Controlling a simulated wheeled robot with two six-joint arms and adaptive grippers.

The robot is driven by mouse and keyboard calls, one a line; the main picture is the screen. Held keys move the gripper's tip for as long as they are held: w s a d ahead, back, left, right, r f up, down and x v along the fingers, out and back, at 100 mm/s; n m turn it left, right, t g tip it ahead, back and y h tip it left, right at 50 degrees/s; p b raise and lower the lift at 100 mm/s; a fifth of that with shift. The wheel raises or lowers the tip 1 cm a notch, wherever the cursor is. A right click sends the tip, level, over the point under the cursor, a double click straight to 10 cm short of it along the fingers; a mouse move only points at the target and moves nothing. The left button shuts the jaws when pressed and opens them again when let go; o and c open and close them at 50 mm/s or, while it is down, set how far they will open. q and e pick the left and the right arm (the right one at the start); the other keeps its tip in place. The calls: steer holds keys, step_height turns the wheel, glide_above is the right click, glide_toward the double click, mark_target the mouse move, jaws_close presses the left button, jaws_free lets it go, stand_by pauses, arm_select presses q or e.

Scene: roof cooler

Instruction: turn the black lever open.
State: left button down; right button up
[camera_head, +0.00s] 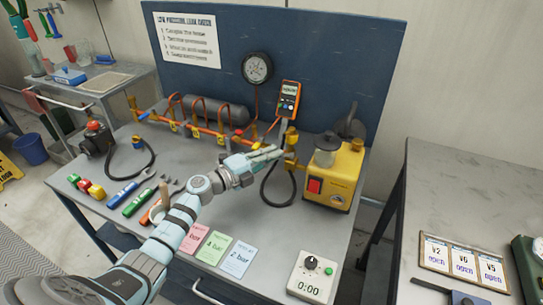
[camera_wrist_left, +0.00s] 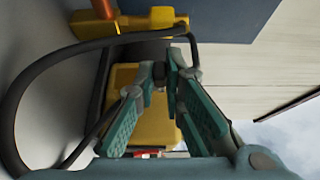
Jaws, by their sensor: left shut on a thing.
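The black lever (camera_head: 284,130) shows as a short dark upright piece at the yellow brass valve (camera_head: 291,150), left of the yellow pump. My left gripper (camera_head: 272,153) reaches to this valve from the left. In the left wrist view the fingers (camera_wrist_left: 170,75) are nearly together on a small dark piece, which looks like the lever's end. The fingers hide most of that piece, so its exact angle is hard to tell. Part of the yellow valve body (camera_wrist_left: 150,20) shows above the fingers. My right gripper is in neither view.
A black hose (camera_head: 268,190) loops below the valve. The yellow pump (camera_head: 337,178) with a red switch stands close on the right. An orange meter (camera_head: 289,98) hangs behind. Coloured cards (camera_head: 214,246) and a timer box (camera_head: 312,276) lie in front.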

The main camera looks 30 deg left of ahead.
arm_select(q)
steer(key=h+b, duration=0.1)
steer(key=b, duration=0.1)
steer(key=w+m+g+h+b, duration=0.1)
steer(key=shift+a+f+m+b, duration=0.25)
steer(key=shift+f+m+b, duration=0.05)
steer(key=shift+f+b, duration=0.05)
steer(key=shift+r+g+h+b, duration=0.1)
steer(key=shift+g+h+b, duration=0.2)
steer(key=shift+h+b, duration=0.1)
steer(key=shift+r+m, duration=0.25)
steer(key=shift+m, duration=0.05)
steer(key=c, duration=1.7)
jaws_free()
steer(key=shift+r, duration=0.1)
